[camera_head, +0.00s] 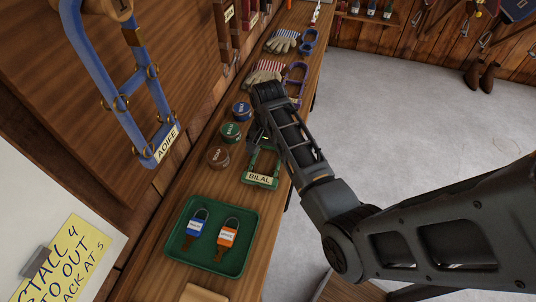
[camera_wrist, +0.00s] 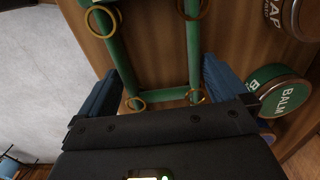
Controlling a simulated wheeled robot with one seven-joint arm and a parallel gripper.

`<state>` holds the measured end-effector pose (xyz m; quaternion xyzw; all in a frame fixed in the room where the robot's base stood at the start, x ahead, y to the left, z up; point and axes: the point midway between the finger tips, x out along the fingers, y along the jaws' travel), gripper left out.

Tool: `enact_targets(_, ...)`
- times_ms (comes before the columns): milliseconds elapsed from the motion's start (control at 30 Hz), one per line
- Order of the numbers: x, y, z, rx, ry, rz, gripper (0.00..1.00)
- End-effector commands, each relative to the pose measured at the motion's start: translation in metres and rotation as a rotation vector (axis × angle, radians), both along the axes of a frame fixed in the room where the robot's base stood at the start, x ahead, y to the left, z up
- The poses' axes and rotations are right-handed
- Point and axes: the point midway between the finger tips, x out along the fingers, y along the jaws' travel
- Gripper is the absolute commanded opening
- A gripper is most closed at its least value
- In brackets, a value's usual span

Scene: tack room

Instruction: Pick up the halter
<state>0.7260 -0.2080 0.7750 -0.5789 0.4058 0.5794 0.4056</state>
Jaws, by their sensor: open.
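A green halter (camera_head: 262,180) with a name plate reading BILAL lies on the wooden bench, partly hidden by my arm. In the wrist view its green straps (camera_wrist: 194,50) and brass rings fill the upper middle. My gripper (camera_head: 260,136) is over the far part of this halter, mostly hidden behind my arm in the head view. In the wrist view my gripper (camera_wrist: 160,78) is open, with one blue finger on each side of the green straps. I cannot tell whether the fingers touch them. A blue halter (camera_head: 122,88) with a plate reading AOIFE hangs at the left.
Round tins, brown (camera_head: 218,157), green (camera_head: 230,132) and blue (camera_head: 241,109), stand left of the halter; a green tin (camera_wrist: 282,92) is close to the right finger. A green tray (camera_head: 247,250) holds two padlocks. Gloves (camera_head: 264,73) and a purple halter (camera_head: 297,78) lie farther back.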

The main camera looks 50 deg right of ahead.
Motion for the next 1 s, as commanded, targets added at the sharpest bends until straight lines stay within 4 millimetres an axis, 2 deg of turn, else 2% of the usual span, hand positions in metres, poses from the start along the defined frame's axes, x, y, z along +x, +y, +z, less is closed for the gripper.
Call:
enact_targets(233, 0.0, 0.0, -0.0017, 0.0, -0.001, 0.0, 1.0)
enact_targets(800, 0.0, -0.0001, -0.0013, 0.0, -0.001, -0.001, 0.46)
enact_targets(1000, 0.0004, -0.0003, -0.0007, 0.0, -0.002, -0.001, 0.46)
